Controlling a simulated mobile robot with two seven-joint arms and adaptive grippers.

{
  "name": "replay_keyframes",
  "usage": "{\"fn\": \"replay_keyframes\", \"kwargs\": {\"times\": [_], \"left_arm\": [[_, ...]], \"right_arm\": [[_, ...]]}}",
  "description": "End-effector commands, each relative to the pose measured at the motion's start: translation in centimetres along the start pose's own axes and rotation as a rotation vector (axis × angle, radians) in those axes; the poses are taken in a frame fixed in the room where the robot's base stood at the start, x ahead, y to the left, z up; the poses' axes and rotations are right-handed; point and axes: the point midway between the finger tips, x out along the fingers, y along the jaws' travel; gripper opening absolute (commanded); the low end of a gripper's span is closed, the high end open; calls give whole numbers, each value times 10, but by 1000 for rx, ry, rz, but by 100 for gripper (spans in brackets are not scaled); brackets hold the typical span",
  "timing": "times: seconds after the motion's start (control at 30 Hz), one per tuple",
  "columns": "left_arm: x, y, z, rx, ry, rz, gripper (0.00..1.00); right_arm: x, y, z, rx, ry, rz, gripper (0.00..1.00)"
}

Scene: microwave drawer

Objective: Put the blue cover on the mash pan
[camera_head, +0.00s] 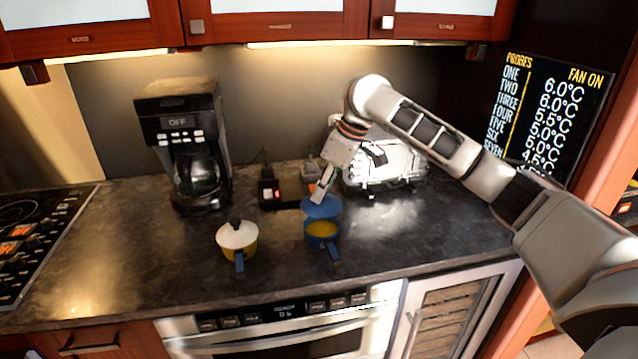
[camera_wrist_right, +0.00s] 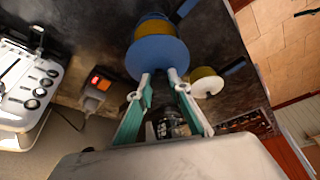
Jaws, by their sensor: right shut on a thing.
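The blue cover (camera_head: 324,209) is in my right gripper (camera_head: 321,196), which is shut on it from above. The mash pan (camera_head: 323,242) is blue with yellow content and its handle points to the front. The cover is over the rear part of the pan in the head view, and the yellow content shows in front of it. In the right wrist view, the round cover (camera_wrist_right: 158,58) is at the fingertips (camera_wrist_right: 160,76) and hides part of the pan (camera_wrist_right: 155,28). The grip point under the fingers is hidden. My left gripper is not in view.
A yellow pan with a white cover (camera_head: 237,236) stands to the left. A coffee maker (camera_head: 185,140) is behind it. A black device with a red light (camera_head: 269,190) and a silver toaster (camera_head: 390,165) stand at the back. The counter front right is clear.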

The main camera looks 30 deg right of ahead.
Motion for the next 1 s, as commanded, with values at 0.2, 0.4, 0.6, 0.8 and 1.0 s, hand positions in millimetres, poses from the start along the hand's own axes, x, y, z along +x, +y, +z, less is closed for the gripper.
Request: {"fn": "replay_keyframes", "kwargs": {"times": [0.2,0.4,0.6,0.8,1.0], "left_arm": [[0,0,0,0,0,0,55],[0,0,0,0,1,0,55],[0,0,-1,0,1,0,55],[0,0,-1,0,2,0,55],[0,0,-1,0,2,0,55]], "right_arm": [[18,-1,7,1,-1,-2,0],[34,0,14,1,-1,-1,0],[44,0,18,0,0,0,0],[48,0,19,0,0,0,0],[48,0,19,0,0,0,0]]}}
